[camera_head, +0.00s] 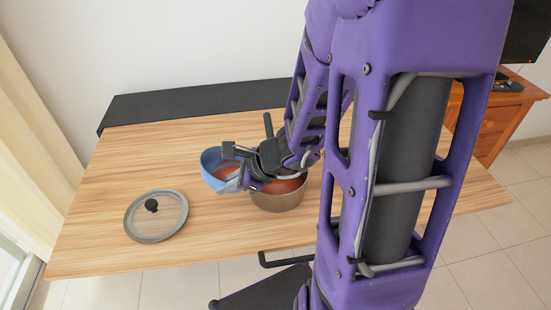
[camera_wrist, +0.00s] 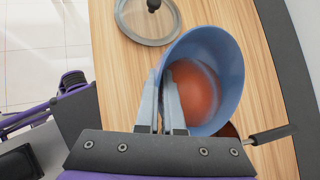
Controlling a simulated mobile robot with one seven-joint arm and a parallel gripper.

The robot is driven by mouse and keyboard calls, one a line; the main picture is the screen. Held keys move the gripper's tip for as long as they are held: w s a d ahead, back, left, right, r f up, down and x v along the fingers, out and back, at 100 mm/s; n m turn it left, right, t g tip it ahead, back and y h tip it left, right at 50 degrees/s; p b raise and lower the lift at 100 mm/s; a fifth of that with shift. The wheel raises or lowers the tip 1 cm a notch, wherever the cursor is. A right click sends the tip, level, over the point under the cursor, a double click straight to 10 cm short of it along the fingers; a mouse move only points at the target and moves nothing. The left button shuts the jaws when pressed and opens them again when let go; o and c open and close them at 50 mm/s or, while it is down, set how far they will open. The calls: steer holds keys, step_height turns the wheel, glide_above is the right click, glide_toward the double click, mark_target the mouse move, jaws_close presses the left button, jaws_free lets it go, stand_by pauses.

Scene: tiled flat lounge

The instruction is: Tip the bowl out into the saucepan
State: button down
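The blue bowl (camera_head: 209,161) is left of the saucepan in the head view, partly behind my gripper. In the wrist view the bowl (camera_wrist: 226,60) is close and large, with an orange-red inside; I cannot tell contents from colouring. My gripper (camera_head: 240,183) has its fingers on either side of the bowl's near wall, and the wrist view shows the fingers (camera_wrist: 163,88) closed on it. The brown saucepan (camera_head: 278,203) stands on the table under my gripper, its inside reddish. Its dark handle (camera_wrist: 270,135) points away from me. The bowl and gripper hide much of the saucepan.
A glass lid (camera_head: 157,216) with a black knob lies on the wooden table (camera_head: 110,180) at the left. A black strip (camera_head: 200,100) runs along the table's back edge by the wall. A wooden cabinet (camera_head: 500,115) stands at the right. The table between lid and back edge is clear.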

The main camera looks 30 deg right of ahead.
steer(key=shift+d+r+y+p, duration=0.3)
steer(key=shift+p, duration=0.35)
steer(key=shift+d+r+m+t+y+p, duration=0.2)
steer(key=shift+d+r+m+y+p, duration=0.1)
steer(key=shift+d+r+y+p, duration=0.4)
steer(key=shift+d+r+m+t+y+p, duration=0.25)
steer(key=shift+d+r+y+p, duration=0.2)
steer(key=shift+d+y+p, duration=0.45)
stand_by(0.8)
steer(key=shift+s+d+r+m+t+y, duration=0.1)
steer(key=shift+d+r+m+t+y, duration=0.3)
steer(key=shift+d+r+y, duration=0.55)
stand_by(1.5)
steer(key=shift+d+r+m+t+y+b, duration=0.2)
steer(key=shift+d+r+m+y, duration=0.15)
steer(key=shift+y, duration=0.3)
steer(key=shift+d+r+m+t+y+b, duration=0.2)
steer(key=shift+d+m+y, duration=0.15)
steer(key=shift+y, duration=0.25)
stand_by(1.0)
